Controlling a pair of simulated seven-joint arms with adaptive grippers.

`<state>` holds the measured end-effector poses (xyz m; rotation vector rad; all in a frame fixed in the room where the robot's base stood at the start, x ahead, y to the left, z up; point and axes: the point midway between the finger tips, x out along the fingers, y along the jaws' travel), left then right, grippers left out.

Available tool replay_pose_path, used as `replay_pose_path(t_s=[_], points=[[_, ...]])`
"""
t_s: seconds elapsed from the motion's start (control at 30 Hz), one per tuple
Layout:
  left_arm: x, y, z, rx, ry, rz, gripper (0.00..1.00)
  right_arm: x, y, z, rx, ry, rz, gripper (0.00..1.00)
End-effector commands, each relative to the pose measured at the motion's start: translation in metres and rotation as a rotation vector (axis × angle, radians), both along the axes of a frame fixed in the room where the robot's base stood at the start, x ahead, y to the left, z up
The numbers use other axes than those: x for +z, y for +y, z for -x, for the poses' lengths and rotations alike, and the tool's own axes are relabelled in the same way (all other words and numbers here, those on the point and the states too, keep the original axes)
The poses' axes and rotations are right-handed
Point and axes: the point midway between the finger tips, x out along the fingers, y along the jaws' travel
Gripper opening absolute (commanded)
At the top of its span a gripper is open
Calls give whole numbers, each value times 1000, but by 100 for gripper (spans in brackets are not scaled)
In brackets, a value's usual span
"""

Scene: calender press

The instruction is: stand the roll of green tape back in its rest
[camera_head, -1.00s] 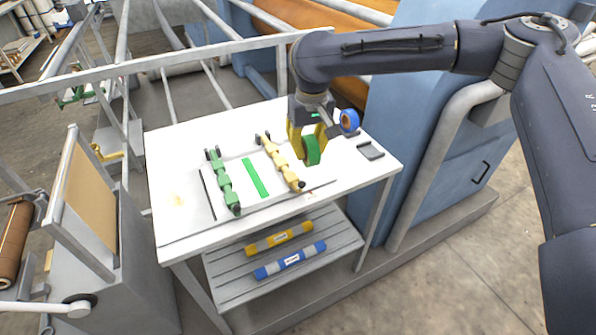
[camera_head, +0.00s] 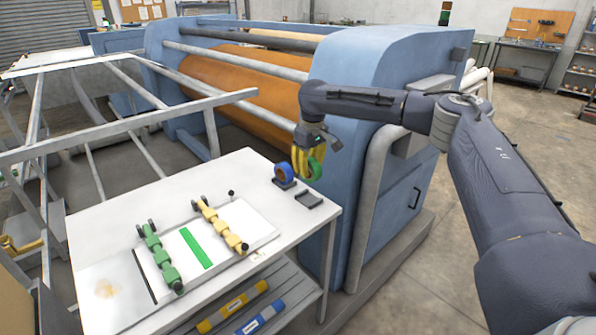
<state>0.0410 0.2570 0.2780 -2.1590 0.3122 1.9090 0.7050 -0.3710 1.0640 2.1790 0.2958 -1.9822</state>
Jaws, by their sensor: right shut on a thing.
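The roll of green tape (camera_head: 317,167) is held upright in my right gripper (camera_head: 309,171), whose yellow fingers are shut on it. It hangs in the air near the table's right rear corner, just right of the blue tape. A dark, flat, empty rest (camera_head: 309,200) lies on the table below it in the picture. The roll appears clear of the rest; the exact height is hard to tell. My left gripper is not in view.
A roll of blue tape (camera_head: 283,174) stands in its own rest beside the empty one. On the white table (camera_head: 110,226) lie a green-clamped bar (camera_head: 159,258), a yellow-clamped bar (camera_head: 220,226) and a green strip (camera_head: 195,248). The blue press (camera_head: 375,110) stands close behind.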

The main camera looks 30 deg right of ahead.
Motion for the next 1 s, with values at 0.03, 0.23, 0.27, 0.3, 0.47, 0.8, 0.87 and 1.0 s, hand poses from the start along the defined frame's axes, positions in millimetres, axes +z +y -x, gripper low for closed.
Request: replay_pose_path(t_s=[0.03, 0.23, 0.27, 0.3, 0.47, 0.8, 0.87, 1.0], points=[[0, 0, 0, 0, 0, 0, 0, -3, -1, 0, 0, 1, 0, 0], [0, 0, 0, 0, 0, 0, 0, -17, -1, 1, 0, 2, 0, 0], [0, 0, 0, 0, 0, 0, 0, -19, -1, 1, 0, 3, 1, 0], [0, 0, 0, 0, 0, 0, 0, -23, -1, 1, 1, 3, 2, 0], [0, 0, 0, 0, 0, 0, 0, -36, -1, 0, 0, 2, 1, 0], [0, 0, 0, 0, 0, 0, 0, -61, 0, 0, 0, 2, 1, 0], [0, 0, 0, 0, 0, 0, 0, -63, 0, 0, 1, 1, 0, 0], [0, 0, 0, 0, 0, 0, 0, -69, 0, 0, 1, 1, 0, 0]])
